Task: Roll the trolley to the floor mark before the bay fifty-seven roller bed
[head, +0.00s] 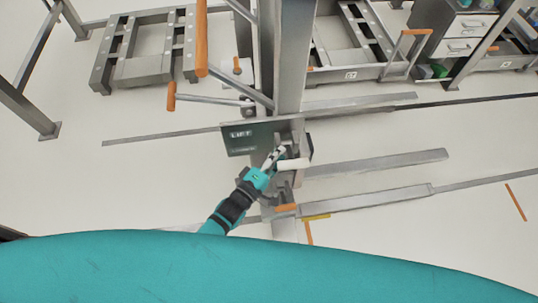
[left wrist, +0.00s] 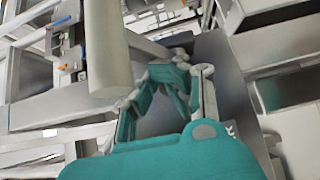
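A dark grey mast stands on long low metal legs in the head view. A green plate (head: 240,138) reading LIFT and orange-ended levers (head: 171,95) are on it. I cannot tell for sure whether this is the trolley. My left gripper (head: 277,158) is at the mast's lower part, beside a pale cylindrical bar (head: 294,164). The left wrist view shows the finger pads (left wrist: 160,88) apart with nothing clear between them. A pale cylinder (left wrist: 107,45) stands left of the fingers there. Orange floor strips (head: 515,202) lie at the right. My right gripper does not show.
A slotted grey metal frame (head: 103,75) lies at the upper left. A steel post (head: 40,122) stands at the left. Pale floor (head: 120,190) is open at the left.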

